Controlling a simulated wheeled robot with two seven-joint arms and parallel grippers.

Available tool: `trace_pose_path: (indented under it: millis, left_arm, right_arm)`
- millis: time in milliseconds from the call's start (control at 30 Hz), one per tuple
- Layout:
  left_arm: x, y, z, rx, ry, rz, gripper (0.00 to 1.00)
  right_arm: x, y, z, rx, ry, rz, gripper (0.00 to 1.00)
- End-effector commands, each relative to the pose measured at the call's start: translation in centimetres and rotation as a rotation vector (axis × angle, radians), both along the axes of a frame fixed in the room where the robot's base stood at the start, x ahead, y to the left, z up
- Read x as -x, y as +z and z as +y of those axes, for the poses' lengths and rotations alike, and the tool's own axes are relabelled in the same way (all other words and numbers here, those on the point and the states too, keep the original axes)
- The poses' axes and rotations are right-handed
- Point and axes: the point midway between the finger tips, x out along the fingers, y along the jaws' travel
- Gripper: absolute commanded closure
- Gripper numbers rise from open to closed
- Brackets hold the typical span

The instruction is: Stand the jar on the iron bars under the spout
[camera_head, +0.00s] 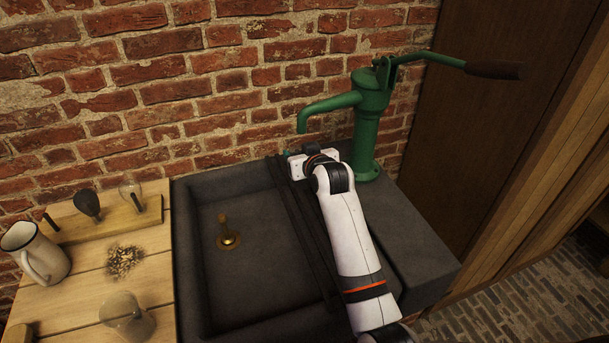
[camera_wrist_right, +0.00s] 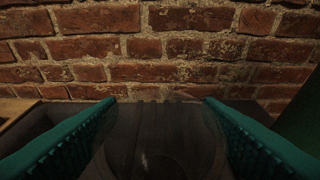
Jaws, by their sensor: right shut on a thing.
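My right gripper (camera_head: 287,157) is at the back of the sink, below the tip of the green pump's spout (camera_head: 303,124). In the right wrist view its two green fingers (camera_wrist_right: 160,112) stand on either side of a clear glass jar (camera_wrist_right: 160,155), shut on it. The jar is faint, and its round outline shows between the fingers. In the head view I cannot make it out. The dark iron bars (camera_head: 308,240) run front to back across the sink, beneath my right forearm. Whether the jar touches the bars is unclear. My left gripper is not in view.
The dark stone sink (camera_head: 185,260) has a brass plug (camera_head: 228,239). On the wooden board (camera_head: 85,290) at left are a white enamel mug (camera_head: 35,255), another glass vessel (camera_head: 127,317), a rack (camera_head: 105,222) and a dark heap (camera_head: 124,260). A brick wall closes the back.

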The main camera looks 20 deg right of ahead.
Motion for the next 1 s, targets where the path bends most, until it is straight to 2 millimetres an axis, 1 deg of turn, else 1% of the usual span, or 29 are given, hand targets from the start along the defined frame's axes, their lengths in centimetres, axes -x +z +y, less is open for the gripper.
trace_pose_path:
  millis: [133,333,400,733,767,800,867,1000]
  left_arm:
    - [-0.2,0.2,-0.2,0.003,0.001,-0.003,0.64]
    - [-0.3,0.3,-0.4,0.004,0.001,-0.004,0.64]
    - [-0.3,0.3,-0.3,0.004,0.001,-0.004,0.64]
    - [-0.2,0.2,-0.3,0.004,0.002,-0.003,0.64]
    - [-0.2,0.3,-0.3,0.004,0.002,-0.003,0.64]
    - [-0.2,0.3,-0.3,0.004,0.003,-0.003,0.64]
    - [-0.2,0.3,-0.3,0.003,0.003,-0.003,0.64]
    - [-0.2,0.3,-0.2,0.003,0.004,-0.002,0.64]
  right_arm:
    - [0.0,-1.4,0.0,0.0,0.0,-0.001,0.85]
    - [0.0,-4.1,0.0,0.001,0.0,-0.001,0.85]
    - [0.0,-4.4,0.0,0.001,0.0,-0.003,0.85]
    - [0.0,-4.7,0.0,0.001,0.0,-0.003,0.85]
    - [0.0,-4.7,0.0,0.001,0.0,-0.002,0.35]
    - [0.0,-4.7,0.0,0.001,0.0,-0.002,0.29]
    - [0.0,-4.7,0.0,0.001,0.0,-0.002,0.19]
    - [0.0,-4.7,0.0,0.001,0.0,-0.002,0.18]
